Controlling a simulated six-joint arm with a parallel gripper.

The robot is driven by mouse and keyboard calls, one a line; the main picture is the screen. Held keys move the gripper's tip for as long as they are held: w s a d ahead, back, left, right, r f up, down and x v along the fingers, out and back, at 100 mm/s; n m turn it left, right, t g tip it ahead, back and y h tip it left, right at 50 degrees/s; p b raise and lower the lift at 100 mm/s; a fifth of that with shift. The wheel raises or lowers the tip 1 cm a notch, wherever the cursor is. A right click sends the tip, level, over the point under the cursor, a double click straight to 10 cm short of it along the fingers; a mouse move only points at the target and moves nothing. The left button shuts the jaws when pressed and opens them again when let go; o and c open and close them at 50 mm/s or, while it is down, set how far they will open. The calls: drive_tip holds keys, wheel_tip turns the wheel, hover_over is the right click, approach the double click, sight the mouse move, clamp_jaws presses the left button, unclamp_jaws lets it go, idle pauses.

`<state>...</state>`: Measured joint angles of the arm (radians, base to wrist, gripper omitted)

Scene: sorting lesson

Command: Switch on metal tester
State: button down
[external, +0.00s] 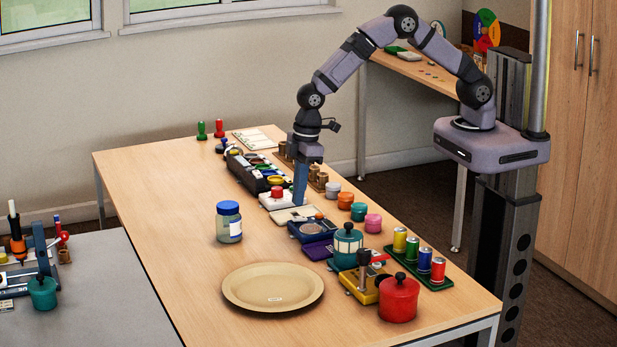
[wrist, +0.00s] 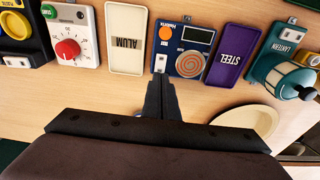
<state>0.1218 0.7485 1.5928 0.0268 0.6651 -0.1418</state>
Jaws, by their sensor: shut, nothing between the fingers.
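The metal tester (wrist: 194,62) is a blue box with an orange button, a dark display, a copper-coloured spiral pad and a white switch (wrist: 161,62) at its near left corner in the wrist view. It also shows in the external view (external: 309,236). My gripper (wrist: 160,79) is shut and empty, its dark fingertips close to the white switch. I cannot tell whether they touch it, or which way the switch is set. In the external view my gripper (external: 299,202) points down beside the tester.
A cream ALUM tray (wrist: 126,65) and a purple STEEL tray (wrist: 235,40) flank the tester. A red-knobbed timer (wrist: 74,20) and a teal lantern (wrist: 285,72) stand further out. A beige plate (external: 240,288) and a blue-lidded jar (external: 229,228) stand in front; bare table lies left.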

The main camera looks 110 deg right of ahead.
sight(298, 218)
drive_tip(key=shift+w+f+p, duration=0.15)
drive_tip(key=shift+f+p, duration=0.05)
drive_tip(key=shift+f, duration=0.65)
drive_tip(key=shift+w+f+p, duration=0.15)
drive_tip(key=shift+f, duration=0.7)
drive_tip(key=shift+f, duration=0.1)
drive_tip(key=shift+w+f+b, duration=0.15)
drive_tip(key=shift+f+b, duration=0.15)
drive_tip(key=shift+b, duration=0.1)
drive_tip(key=shift+r, duration=0.2)
drive_tip(key=shift+f, duration=0.1)
drive_tip(key=shift+s, duration=0.3)
drive_tip(key=shift+s+p, duration=0.15)
drive_tip(key=shift+p, duration=0.15)
drive_tip(key=shift+s, duration=0.55)
